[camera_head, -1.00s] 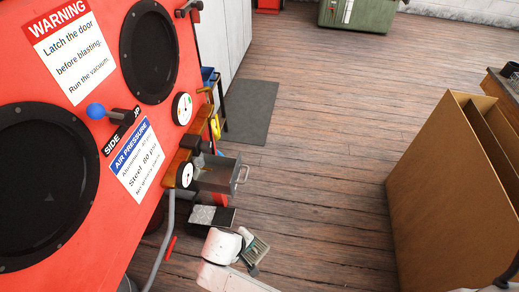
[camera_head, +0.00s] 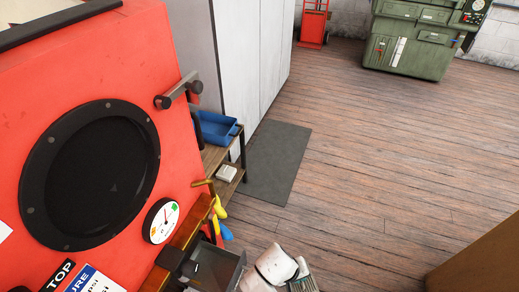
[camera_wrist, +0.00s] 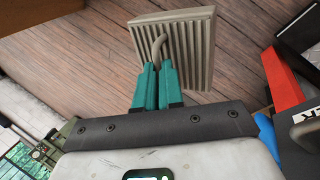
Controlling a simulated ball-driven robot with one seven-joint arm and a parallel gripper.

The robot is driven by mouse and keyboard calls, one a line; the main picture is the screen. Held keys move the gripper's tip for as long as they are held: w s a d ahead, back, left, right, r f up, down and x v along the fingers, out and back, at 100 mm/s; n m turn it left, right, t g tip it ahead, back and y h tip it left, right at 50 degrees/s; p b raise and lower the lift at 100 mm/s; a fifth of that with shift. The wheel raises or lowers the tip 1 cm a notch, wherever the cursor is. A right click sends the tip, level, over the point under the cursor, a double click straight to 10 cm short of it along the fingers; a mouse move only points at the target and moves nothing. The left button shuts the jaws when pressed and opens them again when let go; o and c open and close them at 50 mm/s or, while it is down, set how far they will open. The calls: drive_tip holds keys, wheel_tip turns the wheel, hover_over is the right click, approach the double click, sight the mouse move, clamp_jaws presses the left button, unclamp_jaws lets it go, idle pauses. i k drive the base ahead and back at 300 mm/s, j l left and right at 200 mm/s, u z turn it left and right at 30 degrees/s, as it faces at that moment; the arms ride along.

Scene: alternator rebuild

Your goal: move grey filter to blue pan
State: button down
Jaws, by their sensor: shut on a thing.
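The grey filter (camera_wrist: 192,50) is a ribbed square panel with a curved handle. My gripper (camera_wrist: 155,68) has teal fingers closed on that handle and holds the filter above the wooden floor. In the head view, a part of the filter (camera_head: 304,284) shows at the bottom edge beside my white wrist; the fingers are hidden there. The blue pan (camera_head: 215,129) sits on top of a wooden stand, beyond the red blast cabinet and farther off than my gripper. Its near-left part is hidden by the cabinet.
The red cabinet (camera_head: 60,75) fills the left, with a gauge and handles sticking out. A metal drawer (camera_head: 215,268) is beside my wrist. A white box (camera_head: 227,173) lies on the stand's lower shelf. A brown box (camera_head: 480,260) stands at right. The floor between is open.

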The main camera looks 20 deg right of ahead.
sight(216, 129)
drive_tip(key=i+l+z, duration=0.1)
drive_tip(key=i+z, duration=0.25)
drive_tip(key=i+l+z, duration=0.1)
drive_tip(key=z, duration=0.25)
drive_tip(key=i+z, duration=0.5)
drive_tip(key=i, duration=0.55)
drive_tip(key=i+u, duration=0.3)
drive_tip(key=i+l+u, duration=0.1)
drive_tip(key=i+u, duration=0.2)
drive_tip(key=i+l+u, duration=0.15)
drive_tip(key=u, duration=0.25)
drive_tip(key=i+l+u, duration=0.5)
drive_tip(key=u, duration=0.25)
drive_tip(key=i+l+u, duration=0.1)
drive_tip(key=l+u, duration=0.25)
drive_tip(key=i+l+u, duration=0.15)
drive_tip(key=l, duration=0.2)
drive_tip(key=l+u, duration=0.15)
drive_tip(key=l, duration=0.2)
